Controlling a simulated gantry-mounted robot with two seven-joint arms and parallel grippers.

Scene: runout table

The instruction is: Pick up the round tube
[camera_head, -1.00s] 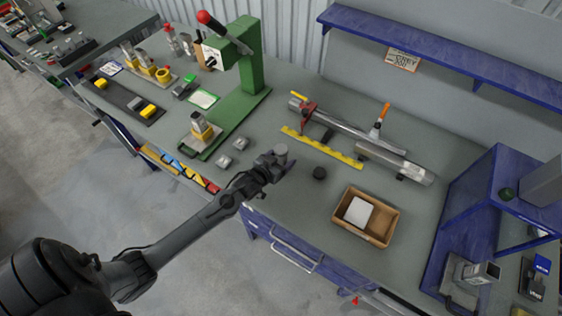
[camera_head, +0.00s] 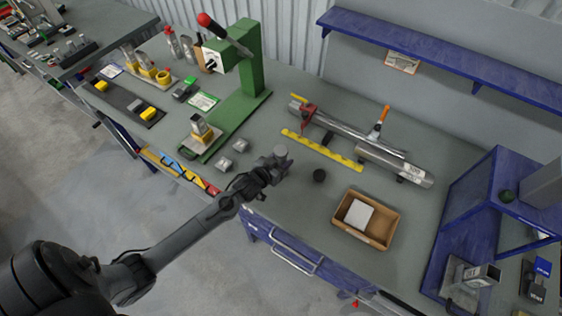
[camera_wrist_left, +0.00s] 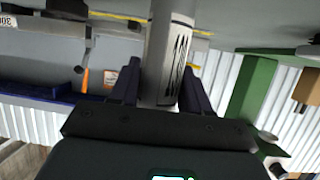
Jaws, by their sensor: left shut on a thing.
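The round tube (camera_wrist_left: 172,52) is a grey cylinder with dark slanted marks on its side, seen in the left wrist view. My left gripper (camera_wrist_left: 162,88) is shut on it, one dark finger on each side. In the head view the tube's flat grey top (camera_head: 281,150) shows just beyond my left gripper (camera_head: 275,164), above the front part of the table. The tube looks roughly upright. Its lower end is hidden in the head view, so I cannot tell whether it touches the table. My right gripper is not in view.
A yellow strip (camera_head: 322,150) and a long clamp lie behind. A green press (camera_head: 252,75) stands at the back left.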

